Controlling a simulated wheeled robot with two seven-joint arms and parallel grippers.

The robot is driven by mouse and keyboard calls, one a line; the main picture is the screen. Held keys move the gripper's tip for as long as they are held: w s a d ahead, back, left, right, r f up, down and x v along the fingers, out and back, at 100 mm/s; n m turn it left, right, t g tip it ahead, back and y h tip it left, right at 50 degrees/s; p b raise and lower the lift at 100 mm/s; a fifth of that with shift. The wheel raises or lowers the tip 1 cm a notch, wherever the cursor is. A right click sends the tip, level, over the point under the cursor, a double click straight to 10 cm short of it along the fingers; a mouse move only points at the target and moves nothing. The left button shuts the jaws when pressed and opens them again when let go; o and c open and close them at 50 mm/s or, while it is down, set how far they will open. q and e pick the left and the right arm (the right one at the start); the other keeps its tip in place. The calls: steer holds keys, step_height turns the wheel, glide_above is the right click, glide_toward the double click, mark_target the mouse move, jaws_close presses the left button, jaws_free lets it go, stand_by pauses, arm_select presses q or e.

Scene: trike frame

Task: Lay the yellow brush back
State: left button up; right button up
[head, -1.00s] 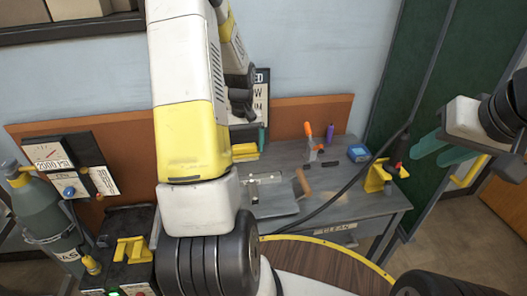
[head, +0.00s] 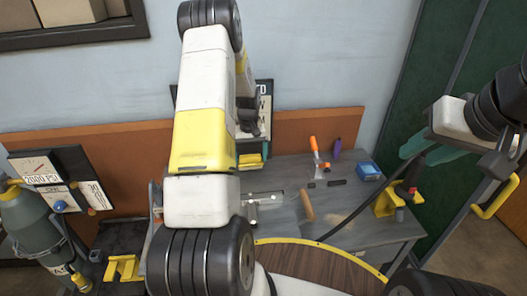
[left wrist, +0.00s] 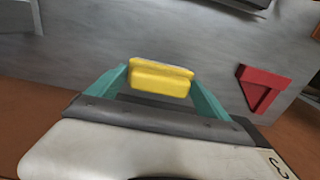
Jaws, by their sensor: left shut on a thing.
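The yellow brush (left wrist: 160,78) shows as a yellow block between the teal fingers of my left gripper (left wrist: 155,92) in the left wrist view. The gripper is shut on it, over the grey bench top (left wrist: 60,75). I cannot tell whether the brush touches the bench. In the head view a yellow part (head: 250,161) and a bit of teal finger show beside my left forearm, which hides most of that gripper. My right gripper (head: 425,152) is at the right, open and empty, its teal fingers apart.
A red wedge-shaped piece (left wrist: 262,88) is right of the brush. On the bench are a wooden-handled tool (head: 307,205), an orange-handled tool (head: 315,148), a purple bottle (head: 337,147), a blue box (head: 368,171) and a yellow stand (head: 384,203). A gas cylinder (head: 28,228) stands at left.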

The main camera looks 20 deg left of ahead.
mark_target(250, 164)
arm_select(q)
steer(key=shift+f, duration=1.7)
steer(key=shift+f, duration=0.15)
steer(key=o, duration=1.2)
